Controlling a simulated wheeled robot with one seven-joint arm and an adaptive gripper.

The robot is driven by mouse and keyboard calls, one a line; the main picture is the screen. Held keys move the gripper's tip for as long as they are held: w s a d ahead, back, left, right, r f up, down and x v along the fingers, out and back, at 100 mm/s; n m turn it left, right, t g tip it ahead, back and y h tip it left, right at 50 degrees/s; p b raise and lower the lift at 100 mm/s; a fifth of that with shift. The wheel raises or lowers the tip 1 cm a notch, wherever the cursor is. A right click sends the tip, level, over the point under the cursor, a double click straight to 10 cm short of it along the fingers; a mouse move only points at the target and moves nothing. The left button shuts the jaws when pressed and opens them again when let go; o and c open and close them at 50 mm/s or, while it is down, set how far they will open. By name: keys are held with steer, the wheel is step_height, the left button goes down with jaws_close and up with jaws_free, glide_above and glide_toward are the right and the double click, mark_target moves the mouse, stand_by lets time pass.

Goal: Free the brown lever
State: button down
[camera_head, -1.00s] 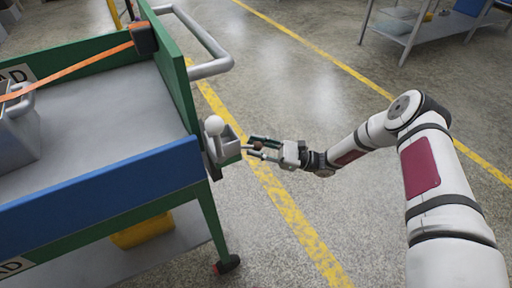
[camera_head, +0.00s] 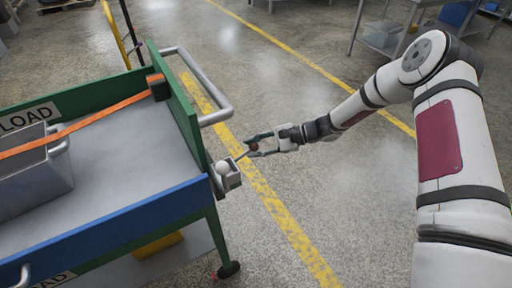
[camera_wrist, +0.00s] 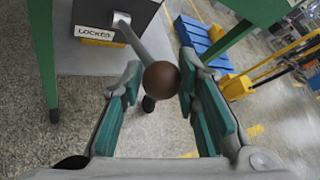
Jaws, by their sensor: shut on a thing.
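The brown lever has a round brown knob (camera_wrist: 161,78) on a grey rod (camera_wrist: 134,38). The rod runs to a grey box at the cart's end, which shows in the head view (camera_head: 230,181). In the head view the lever (camera_head: 254,147) slants up and right from the box. My gripper (camera_head: 256,145) is shut on the knob, with a green-padded finger on each side in the wrist view (camera_wrist: 158,82). A white ball (camera_head: 222,167) is on top of the box. A partly readable label (camera_wrist: 97,31) is on the box face.
The cart has green end panels (camera_head: 176,105), a blue side (camera_head: 110,236) and a grey deck (camera_head: 130,165). A grey bin (camera_head: 50,174) under an orange strap (camera_head: 90,128) is on it. A grey handle (camera_head: 215,90) sticks out behind the box.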

mark_target(252, 144)
steer(key=shift+a+r+n+t+h+p, duration=0.1)
steer(key=shift+a+r+h+p, duration=0.15)
steer(key=shift+r+p, duration=0.25)
steer(key=shift+a+r+n+t+h+p, duration=0.1)
steer(key=shift+a+r+h+p, duration=0.05)
steer(key=shift+r+h+p, duration=0.25)
steer(key=shift+a+r+n+t+h+p, duration=0.1)
steer(key=shift+a+r+h+p, duration=0.15)
steer(key=shift+r+p, duration=0.3)
steer(key=shift+s, duration=0.1)
steer(key=c, duration=1.3)
jaws_free()
steer(key=shift+s+f, duration=0.1)
steer(key=shift+d, duration=0.3)
steer(key=v, duration=1.1)
steer(key=shift+d+r, duration=0.1)
steer(key=shift+r, duration=0.2)
